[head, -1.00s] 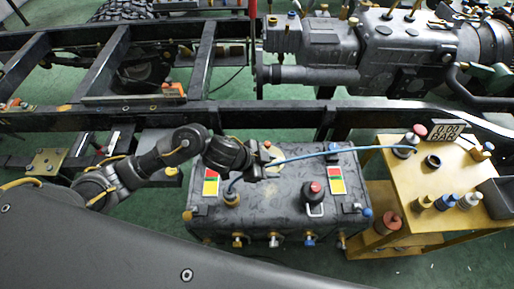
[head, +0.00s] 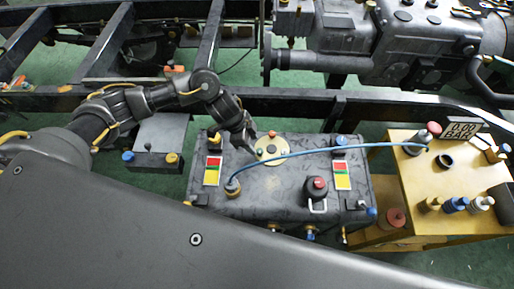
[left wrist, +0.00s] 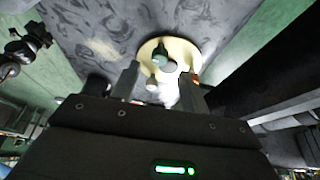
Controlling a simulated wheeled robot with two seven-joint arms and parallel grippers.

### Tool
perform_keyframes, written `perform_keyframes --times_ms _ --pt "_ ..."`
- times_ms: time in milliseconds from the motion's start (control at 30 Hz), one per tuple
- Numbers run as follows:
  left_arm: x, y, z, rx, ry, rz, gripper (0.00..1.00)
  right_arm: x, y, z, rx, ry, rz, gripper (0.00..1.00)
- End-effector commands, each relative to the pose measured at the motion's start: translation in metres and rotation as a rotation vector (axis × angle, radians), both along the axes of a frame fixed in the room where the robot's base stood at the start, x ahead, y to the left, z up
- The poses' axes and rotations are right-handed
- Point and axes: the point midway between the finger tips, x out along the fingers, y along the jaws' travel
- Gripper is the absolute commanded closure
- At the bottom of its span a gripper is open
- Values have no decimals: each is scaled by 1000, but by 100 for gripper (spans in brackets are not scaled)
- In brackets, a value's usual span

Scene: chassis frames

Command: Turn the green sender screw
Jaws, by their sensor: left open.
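The dark tank (head: 275,190) has a round cream sender plate (head: 268,158) on its top. A dark knob stands in the plate's middle, and small fittings sit around its rim. In the left wrist view the cream plate (left wrist: 186,50) lies just beyond the fingers, with a dark green fitting (left wrist: 160,53) on it. I cannot tell for sure whether that is the green screw. My left gripper (head: 250,148) is at the plate's left edge, pointing down. Its open fingers show in the left wrist view (left wrist: 160,88), with a pale blurred piece between or behind them. My right gripper is not in view.
A red-topped valve (head: 316,190) stands on the tank. A black chassis rail (head: 350,106) runs behind it.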

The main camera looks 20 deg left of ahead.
Motion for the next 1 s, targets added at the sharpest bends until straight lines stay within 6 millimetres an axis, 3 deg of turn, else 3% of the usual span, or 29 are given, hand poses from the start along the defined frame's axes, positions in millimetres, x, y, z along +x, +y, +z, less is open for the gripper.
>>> perform_keyframes --times_ms 100,300,700,1000 --pt "1 -8 -21 -1 2 2 55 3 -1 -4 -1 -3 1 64" --pt "3 -16 -41 0 1 1 55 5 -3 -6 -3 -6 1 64" --pt "5 -18 -46 -1 -1 0 56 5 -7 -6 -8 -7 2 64" --pt "4 -18 -46 -1 -1 1 96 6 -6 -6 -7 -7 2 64"
